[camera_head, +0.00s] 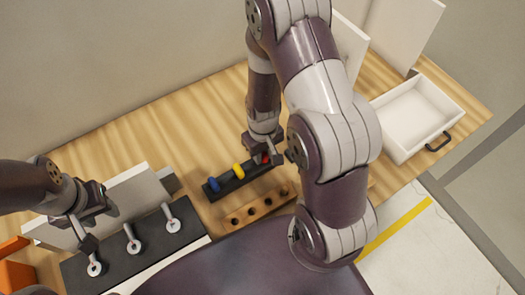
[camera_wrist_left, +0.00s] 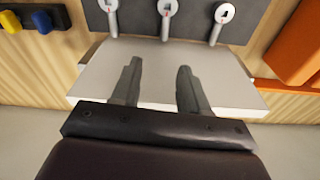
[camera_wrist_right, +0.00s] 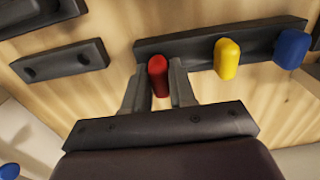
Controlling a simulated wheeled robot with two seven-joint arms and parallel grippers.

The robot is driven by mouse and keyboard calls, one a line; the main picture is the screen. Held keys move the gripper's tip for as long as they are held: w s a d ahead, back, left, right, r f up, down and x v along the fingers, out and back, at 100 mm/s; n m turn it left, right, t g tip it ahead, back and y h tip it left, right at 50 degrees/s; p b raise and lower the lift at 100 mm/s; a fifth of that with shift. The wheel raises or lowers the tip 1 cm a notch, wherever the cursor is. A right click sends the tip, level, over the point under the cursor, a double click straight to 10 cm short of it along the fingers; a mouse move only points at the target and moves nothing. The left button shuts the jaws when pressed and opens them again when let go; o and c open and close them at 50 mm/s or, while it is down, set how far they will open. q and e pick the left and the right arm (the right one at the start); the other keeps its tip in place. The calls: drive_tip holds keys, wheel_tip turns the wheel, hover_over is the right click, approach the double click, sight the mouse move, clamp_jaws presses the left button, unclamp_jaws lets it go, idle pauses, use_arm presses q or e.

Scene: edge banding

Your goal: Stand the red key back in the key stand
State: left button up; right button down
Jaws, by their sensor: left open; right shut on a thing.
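The red key (camera_wrist_right: 158,76) stands between the fingers of my right gripper (camera_wrist_right: 160,88), which is shut on it. In the head view the red key (camera_head: 265,158) shows only in part behind the right gripper (camera_head: 264,150). It is at the right end of the black key stand (camera_head: 226,188), in line with the yellow key (camera_head: 239,171) and the blue key (camera_head: 214,184). Its lower end is hidden, so I cannot tell whether it is seated. My left gripper (camera_wrist_left: 156,85) is open and empty over a white board (camera_wrist_left: 225,75).
A wooden block with several holes (camera_head: 250,211) lies in front of the stand. A dark panel with metal knobs (camera_head: 150,250) is at the lower left. A white tray (camera_head: 395,150) with a black handle is at the right. Bare wood (camera_head: 165,125) lies behind the stand.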

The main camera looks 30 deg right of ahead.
drive_tip(key=shift+f+b, duration=0.4)
drive_tip(key=shift+f, duration=0.15)
idle(0.4)
drive_tip(key=c, duration=0.8)
unclamp_jaws()
drive_tip(key=shift+c, duration=0.2)
wheel_tip(320, 180, up, 5)
drive_tip(key=p, duration=0.5)
drive_tip(key=shift+r, duration=0.1)
